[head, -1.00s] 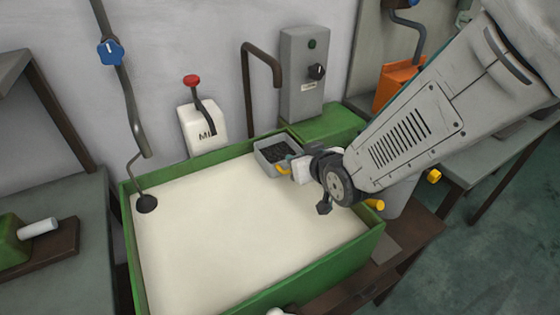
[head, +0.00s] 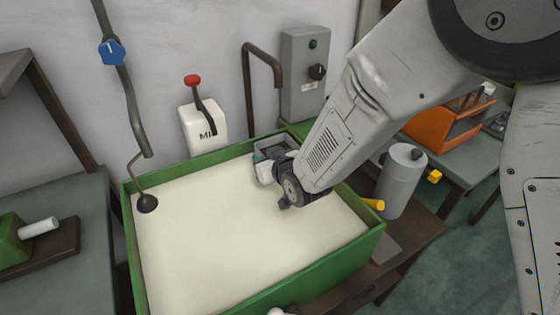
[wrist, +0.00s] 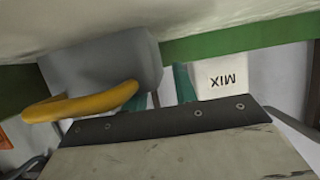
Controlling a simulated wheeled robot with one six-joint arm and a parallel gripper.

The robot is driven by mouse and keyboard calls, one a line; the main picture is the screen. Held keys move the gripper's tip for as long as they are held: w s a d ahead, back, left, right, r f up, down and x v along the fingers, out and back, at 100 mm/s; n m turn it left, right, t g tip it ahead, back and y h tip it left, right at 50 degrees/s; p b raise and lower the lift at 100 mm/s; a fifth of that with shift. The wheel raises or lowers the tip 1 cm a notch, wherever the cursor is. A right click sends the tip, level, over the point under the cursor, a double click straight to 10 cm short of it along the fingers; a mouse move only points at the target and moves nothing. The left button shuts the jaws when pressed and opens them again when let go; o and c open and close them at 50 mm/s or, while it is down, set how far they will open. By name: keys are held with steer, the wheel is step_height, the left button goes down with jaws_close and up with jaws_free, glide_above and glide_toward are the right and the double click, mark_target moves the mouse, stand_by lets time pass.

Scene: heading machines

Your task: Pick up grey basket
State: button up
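The grey basket (head: 273,143) is in the far right corner of the green-walled tank (head: 190,165), largely hidden behind my gripper (head: 259,158) in the head view. In the wrist view, the basket (wrist: 105,62) is at upper left, with its curved yellow handle (wrist: 75,106) towards the camera. My gripper (wrist: 160,88) shows two teal fingers with a gap between them. The left finger is beside the handle's right end; I cannot tell if they touch. Nothing shows held between the fingers.
A bent pipe (head: 262,62) and a grey control box (head: 304,75) are at the back. A grey cylinder (head: 402,180) stands right of the tank. The tank's pale surface is mostly clear.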

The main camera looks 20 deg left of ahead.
jaws_close()
steer(key=shift+r, duration=0.1)
